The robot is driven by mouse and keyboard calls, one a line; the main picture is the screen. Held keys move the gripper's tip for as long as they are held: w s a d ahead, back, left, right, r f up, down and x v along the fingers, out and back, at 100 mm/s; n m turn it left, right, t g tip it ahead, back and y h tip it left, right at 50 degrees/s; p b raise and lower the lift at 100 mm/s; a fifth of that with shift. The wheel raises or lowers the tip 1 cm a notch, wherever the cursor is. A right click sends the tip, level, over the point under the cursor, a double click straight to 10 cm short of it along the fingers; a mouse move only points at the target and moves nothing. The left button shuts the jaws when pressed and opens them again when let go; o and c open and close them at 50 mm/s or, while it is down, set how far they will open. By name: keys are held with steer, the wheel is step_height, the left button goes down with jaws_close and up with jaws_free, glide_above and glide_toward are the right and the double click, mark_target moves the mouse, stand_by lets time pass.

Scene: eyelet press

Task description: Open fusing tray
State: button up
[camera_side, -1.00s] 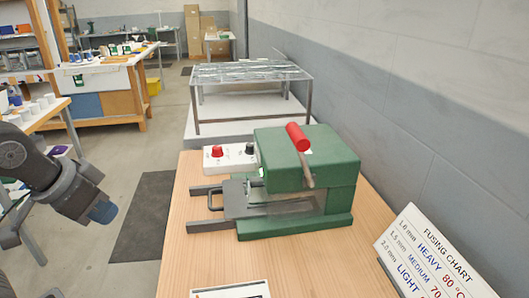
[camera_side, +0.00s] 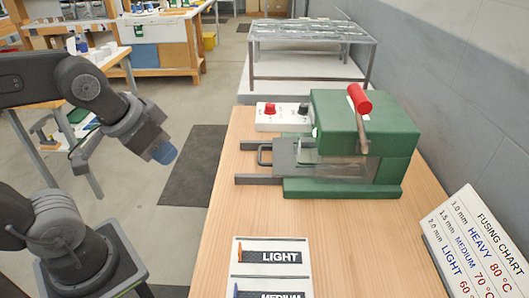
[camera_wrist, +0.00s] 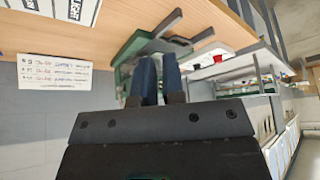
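The green fusing press (camera_side: 350,140) stands on the wooden table, with a red-gripped lever (camera_side: 359,99) on top. Its grey fusing tray (camera_side: 285,154) sits between two rails at the press's left side, its inner part inside the press. A dark loop handle (camera_side: 264,154) is on the tray's outer end. My gripper (camera_side: 163,153) is left of the table, well apart from the handle, pointing down and right. In the wrist view, its two blue fingers (camera_wrist: 158,78) lie side by side, shut and empty. They partly hide the green press (camera_wrist: 134,48) there.
A control box (camera_side: 282,116) with red and black knobs stands behind the tray. A card labelled LIGHT (camera_side: 270,258) lies at the table's front. A fusing chart (camera_side: 478,245) stands at right. A wire-topped rack (camera_side: 310,42) is behind. The space between gripper and tray is clear.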

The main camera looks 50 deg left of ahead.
steer(key=o, duration=0.5)
steer(key=w+n, duration=0.1)
steer(key=w, duration=0.3)
steer(key=w+a+r+n+g, duration=0.1)
steer(key=w, duration=0.2)
steer(key=w+a+r+n+g, duration=0.1)
steer(key=w+n, duration=0.1)
steer(key=w, duration=0.2)
steer(key=shift+w+r, duration=0.2)
steer(key=shift+w, duration=0.1)
steer(key=n+g+h, duration=0.1)
steer(key=n+g, duration=0.1)
steer(key=n, duration=0.3)
glide_above(259, 153)
steer(key=s+a, duration=0.2)
step_height(259, 153, down, 6)
steer(key=f, duration=0.4)
steer(key=w+d+f, duration=0.1)
steer(key=f, duration=0.3)
steer(key=d+f, duration=0.1)
steer(key=f, duration=0.4)
steer(key=shift+w, duration=0.4)
jaws_close()
